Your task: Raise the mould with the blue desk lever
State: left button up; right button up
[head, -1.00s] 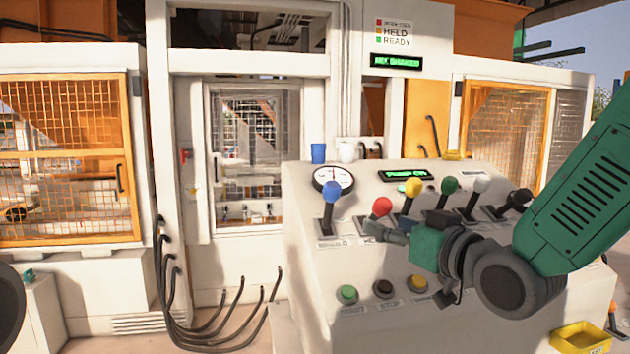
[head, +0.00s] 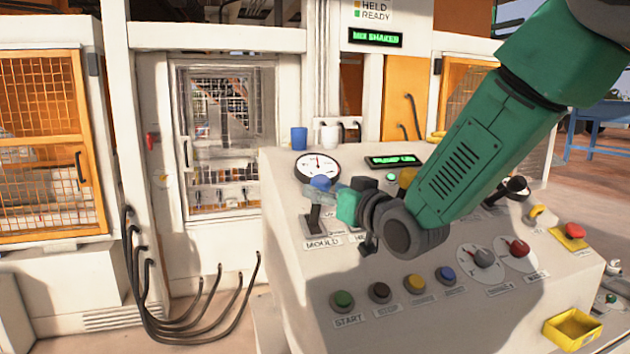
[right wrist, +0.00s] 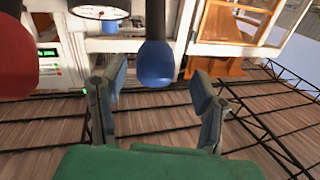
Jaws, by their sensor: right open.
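The blue desk lever (head: 320,183) stands at the left end of the lever row, above the label MOULD. Its blue knob also shows in the right wrist view (right wrist: 155,62), centred in the gap between my fingers. My right gripper (head: 335,187) is at the knob, coming from the right; it is open in the right wrist view (right wrist: 158,76), a finger on each side with visible gaps. I cannot tell how deep the knob sits between the fingers. The mould cannot be made out behind the mesh door (head: 228,130). My left gripper is out of view.
A red knob (right wrist: 14,60) is close on the left in the right wrist view. My right arm hides much of the lever row. A blue cup (head: 299,138) and a gauge (head: 317,166) are behind the lever. Buttons (head: 343,300) line the desk's front.

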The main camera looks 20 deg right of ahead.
jog(key=shift+w+p, duration=0.35)
jog(key=shift+w, duration=1.3)
jog(key=shift+w+a, duration=0.1)
jog(key=shift+a, duration=0.1)
jog(key=shift+a+r, duration=0.1)
grip_shut()
